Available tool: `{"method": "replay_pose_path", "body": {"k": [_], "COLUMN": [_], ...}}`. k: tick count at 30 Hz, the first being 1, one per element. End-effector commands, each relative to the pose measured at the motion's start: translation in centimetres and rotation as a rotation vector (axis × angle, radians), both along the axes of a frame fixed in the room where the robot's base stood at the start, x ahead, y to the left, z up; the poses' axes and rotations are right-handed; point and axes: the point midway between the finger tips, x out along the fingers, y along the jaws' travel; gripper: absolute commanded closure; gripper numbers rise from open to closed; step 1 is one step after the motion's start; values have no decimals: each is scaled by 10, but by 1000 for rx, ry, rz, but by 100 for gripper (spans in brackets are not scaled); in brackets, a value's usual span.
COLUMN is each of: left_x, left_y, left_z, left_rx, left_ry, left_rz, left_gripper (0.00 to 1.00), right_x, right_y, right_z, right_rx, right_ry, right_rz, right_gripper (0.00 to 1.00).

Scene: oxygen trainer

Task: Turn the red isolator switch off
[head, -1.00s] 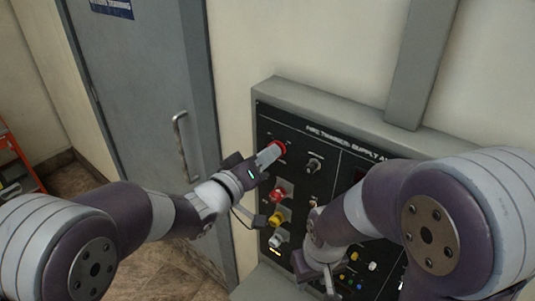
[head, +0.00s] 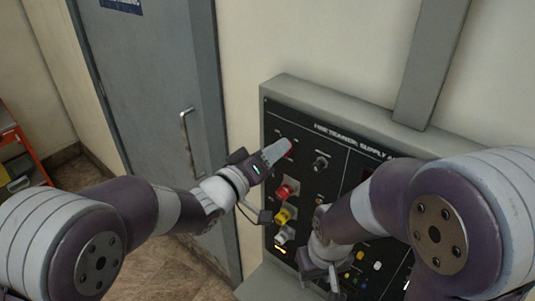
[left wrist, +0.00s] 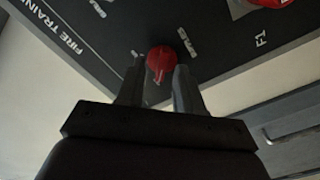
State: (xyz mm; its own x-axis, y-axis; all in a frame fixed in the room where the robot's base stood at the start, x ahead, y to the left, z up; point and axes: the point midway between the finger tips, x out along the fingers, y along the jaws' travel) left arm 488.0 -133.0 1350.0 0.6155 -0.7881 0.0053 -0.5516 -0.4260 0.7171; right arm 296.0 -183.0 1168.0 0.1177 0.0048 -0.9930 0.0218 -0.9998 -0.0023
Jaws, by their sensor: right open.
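The red isolator switch is a round red knob at the panel's upper left; in the head view only a sliver of the knob (head: 291,146) shows past my left fingers. My left gripper (head: 280,151) is at it. In the left wrist view the red knob (left wrist: 160,61) sits between the tips of my left gripper (left wrist: 159,80), one finger on each side. Whether the fingers press on it is unclear. My right gripper (head: 332,280) is open, low in front of the panel and apart from the red switch, partly hidden by its own arm.
The black panel (head: 340,152) in its grey frame carries a black knob (head: 320,163), another red knob (head: 288,189), a yellow knob (head: 282,214) and a white knob (head: 280,237). Small coloured buttons sit lower right. A grey door (head: 165,90) stands to the left.

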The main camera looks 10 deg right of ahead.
Motion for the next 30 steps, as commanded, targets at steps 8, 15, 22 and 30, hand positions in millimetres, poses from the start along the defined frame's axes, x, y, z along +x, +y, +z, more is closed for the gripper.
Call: {"method": "replay_pose_path", "body": {"k": [8, 15, 22, 30], "left_x": [-31, -66, -77, -77], "left_y": [42, 88, 100, 100], "left_z": [-6, -2, 0, 0], "left_rx": [-1, -3, -3, -3], "left_ry": [-3, -5, -3, -2], "left_rz": [4, 4, 1, 1], "left_gripper": [64, 64, 64, 64], "right_x": [0, 0, 0, 0], "right_y": [0, 0, 0, 0], "right_z": [-27, -41, -43, -42], "right_rx": [0, 0, 0, 0], "right_ry": [0, 0, 0, 0], "right_rz": [0, 0, 0, 0], "right_gripper": [57, 57, 57, 57]}}
